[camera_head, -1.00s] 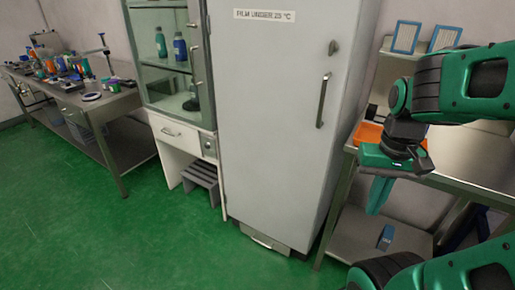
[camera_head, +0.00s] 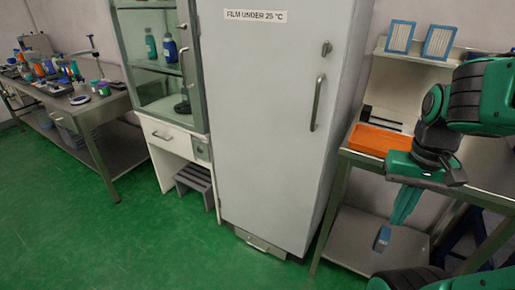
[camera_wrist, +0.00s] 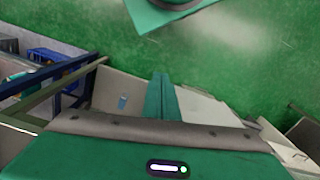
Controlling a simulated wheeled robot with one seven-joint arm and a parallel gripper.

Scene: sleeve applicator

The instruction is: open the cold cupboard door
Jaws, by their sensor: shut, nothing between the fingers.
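The cold cupboard (camera_head: 262,190) is a tall pale grey cabinet in the middle of the head view, labelled "FILM UNDER 25 °C". Its door (camera_head: 262,110) is closed. My gripper (camera_head: 402,212) is to the right of the cupboard, pointing down in front of the steel bench, apart from the handle. Its fingers are together and empty; they also show in the wrist view (camera_wrist: 162,98).
A steel bench (camera_head: 485,178) with an orange tray (camera_head: 378,139) stands right of the cupboard. A glass-fronted cabinet (camera_head: 160,75) stands to its left, with a grey step stool (camera_head: 196,184) underneath. A cluttered table (camera_head: 92,106) is far left. Green floor (camera_head: 150,250) in front is clear.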

